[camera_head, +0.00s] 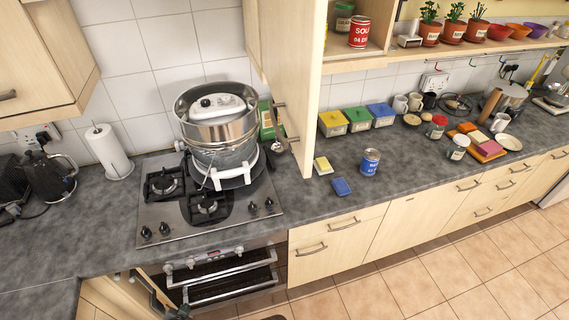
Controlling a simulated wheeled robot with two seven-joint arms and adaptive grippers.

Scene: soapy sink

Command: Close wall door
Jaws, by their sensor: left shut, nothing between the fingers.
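The wall door (299,70) is a light wood cabinet door standing open, swung out from the wall cabinet towards me. Its metal handle (280,125) is near its lower end. The cabinet beside it is open and shows a red can (360,31) and a green jar (343,17) on its shelf. My left gripper (165,303) is low at the bottom left, in front of the counter by the oven, well below and left of the door. It is small and dark here, shut and empty. My right gripper is not clearly visible.
A large steel pot (217,123) stands on the hob (160,213), left of the door. A blue can (370,162), a blue sponge (342,187) and coloured boxes (333,123) are on the counter right of it. Another wall cabinet (45,60) is at the upper left.

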